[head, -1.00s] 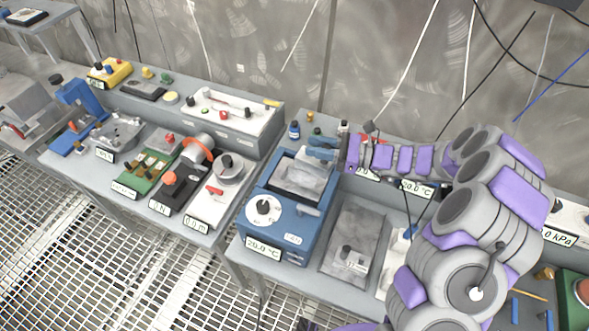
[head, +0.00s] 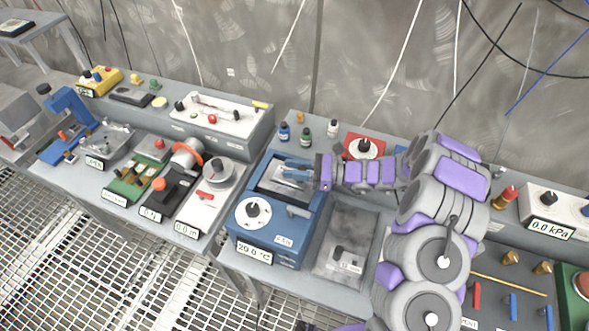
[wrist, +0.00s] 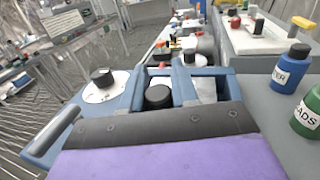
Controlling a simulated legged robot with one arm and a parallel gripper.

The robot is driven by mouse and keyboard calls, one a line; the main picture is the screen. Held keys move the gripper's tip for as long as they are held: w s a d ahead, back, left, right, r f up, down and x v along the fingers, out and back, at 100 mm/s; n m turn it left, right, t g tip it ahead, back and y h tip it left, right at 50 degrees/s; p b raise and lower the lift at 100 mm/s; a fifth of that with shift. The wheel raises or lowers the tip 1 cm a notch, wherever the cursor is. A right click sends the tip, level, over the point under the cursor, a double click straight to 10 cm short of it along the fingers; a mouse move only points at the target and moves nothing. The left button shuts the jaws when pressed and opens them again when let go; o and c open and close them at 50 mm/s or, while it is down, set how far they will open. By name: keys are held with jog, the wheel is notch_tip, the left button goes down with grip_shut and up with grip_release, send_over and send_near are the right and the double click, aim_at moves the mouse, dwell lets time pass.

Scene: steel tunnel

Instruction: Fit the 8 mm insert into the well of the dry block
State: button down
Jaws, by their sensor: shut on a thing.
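The dry block (head: 277,247) is a blue box with a white dial and a 20.0 °C display. Its well (head: 267,187) is the rectangular opening in its top. My gripper (head: 287,169) reaches in from the right, over the well.
A grey tray (head: 364,222) right of the block holds another piece with a black knob (head: 338,251). Small bottles (head: 305,137) stand behind the block; two show close on the right in the wrist view (wrist: 291,68). A grey handle (head: 298,212) sticks out from the block.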

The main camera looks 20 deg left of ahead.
jog(key=shift+a, duration=0.3)
jog(key=c, duration=1.2)
grip_release()
jog(key=shift+a+f, duration=0.1)
jog(key=shift+a, duration=0.05)
jog(key=o, duration=0.3)
jog(key=shift+a, duration=0.35)
jog(key=shift+o, duration=0.2)
jog(key=w+d+p, duration=0.2)
jog(key=d, duration=1.1)
jog(key=s+r+n+g+h, duration=0.4)
jog(key=s+r+n+h, duration=0.4)
jog(key=s+r, duration=0.7)
jog(key=s+d+r+n+t+h, duration=0.2)
jog(key=s+d+n+t+h, duration=0.3)
jog(key=s+d, duration=1.2)
jog(key=s+n+h, duration=0.3)
jog(key=h, duration=0.1)
jog(key=shift+d+r+h, duration=0.15)
jog(key=shift+d+h, duration=0.25)
